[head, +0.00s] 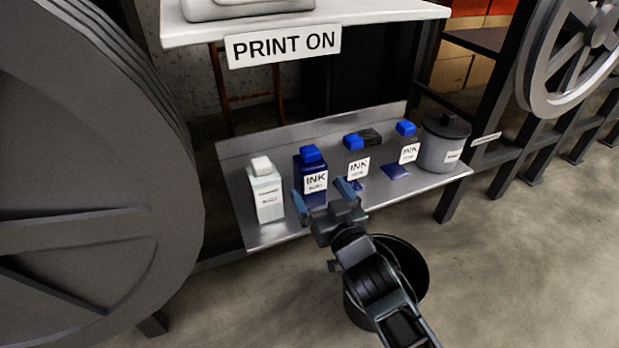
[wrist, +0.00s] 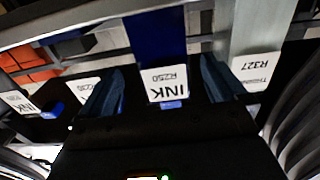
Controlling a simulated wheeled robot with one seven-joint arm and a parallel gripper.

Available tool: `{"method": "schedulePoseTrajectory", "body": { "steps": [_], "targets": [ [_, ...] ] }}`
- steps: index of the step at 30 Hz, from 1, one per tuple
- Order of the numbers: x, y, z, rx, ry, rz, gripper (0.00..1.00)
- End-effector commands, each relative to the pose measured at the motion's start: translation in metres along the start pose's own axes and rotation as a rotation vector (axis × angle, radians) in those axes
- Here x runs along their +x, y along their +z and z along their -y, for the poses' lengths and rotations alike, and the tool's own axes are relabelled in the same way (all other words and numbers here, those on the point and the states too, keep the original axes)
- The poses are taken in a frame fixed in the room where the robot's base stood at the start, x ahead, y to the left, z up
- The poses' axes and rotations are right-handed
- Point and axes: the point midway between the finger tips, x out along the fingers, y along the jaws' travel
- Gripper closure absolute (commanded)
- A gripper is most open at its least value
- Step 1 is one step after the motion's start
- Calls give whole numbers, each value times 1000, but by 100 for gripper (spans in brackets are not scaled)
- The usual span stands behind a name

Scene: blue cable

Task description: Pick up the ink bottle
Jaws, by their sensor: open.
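A dark blue ink bottle (head: 312,178) with a blue cap and a white INK label stands upright on the metal shelf. My gripper (head: 322,197) is open in front of it, with one finger towards each side. In the wrist view, which appears upside down, the ink bottle (wrist: 158,40) shows between the two open fingers of my gripper (wrist: 160,82), with gaps on both sides. Two more INK-labelled bottles with blue caps, one in the middle (head: 357,164) and one at right (head: 407,153), stand further right.
A white-capped pale bottle (head: 265,190) stands close on the left. A grey lidded pot (head: 443,142) is at the shelf's (head: 275,232) right end. A black bin (head: 417,268) stands below my arm. A large grey wheel (head: 90,190) fills the left, and a PRINT ON sign (head: 283,46) hangs above.

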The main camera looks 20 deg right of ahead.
Motion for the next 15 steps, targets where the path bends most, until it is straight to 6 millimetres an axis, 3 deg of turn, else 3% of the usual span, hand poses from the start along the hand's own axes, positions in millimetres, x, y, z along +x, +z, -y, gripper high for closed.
{"method": "schedulePoseTrajectory", "body": {
  "steps": [9, 15],
  "targets": [
    [41, 0, 4, 0, 0, 0, 2],
    [53, 0, 3, 1, 0, 0, 2]
  ]
}}
